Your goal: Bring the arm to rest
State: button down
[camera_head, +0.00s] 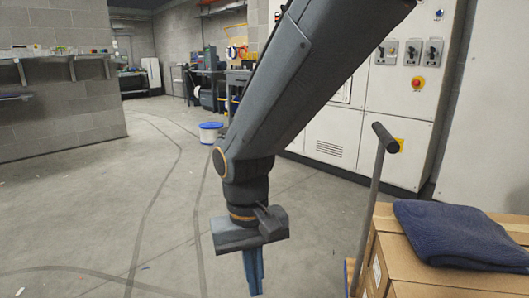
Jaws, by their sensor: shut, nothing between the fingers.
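My arm reaches down from the top right of the head view to the middle. My gripper (256,292) hangs from its end, pointing down over the bare floor. Its two blue fingers are together with nothing between them. The fingertips are close to the bottom edge of the view. The gripper is to the left of the cardboard boxes and apart from them.
Cardboard boxes (397,262) with a folded dark blue cloth (465,235) on top stand at the right, beside a cart handle (372,205). Grey control cabinets (345,135) stand behind. A white and blue bucket (210,132) is farther back.

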jog(key=s+d+r+n+y, duration=0.1)
jog(key=s+r+n+y, duration=0.3)
jog(key=s, duration=0.7)
jog(key=d+r+m+h+p, duration=0.1)
jog(key=d+r+m+p, duration=0.2)
jog(key=d+r+p, duration=0.7)
jog(key=d+r+m+h+p, duration=0.2)
jog(key=d+r+m+p, duration=0.2)
jog(key=d+r+p, duration=0.6)
notch_tip(320, 180, up, 6)
jog(key=p, duration=1.4)
jog(key=shift+w+m+t, duration=0.2)
jog(key=shift+m+t, duration=0.1)
jog(key=shift+d, duration=0.1)
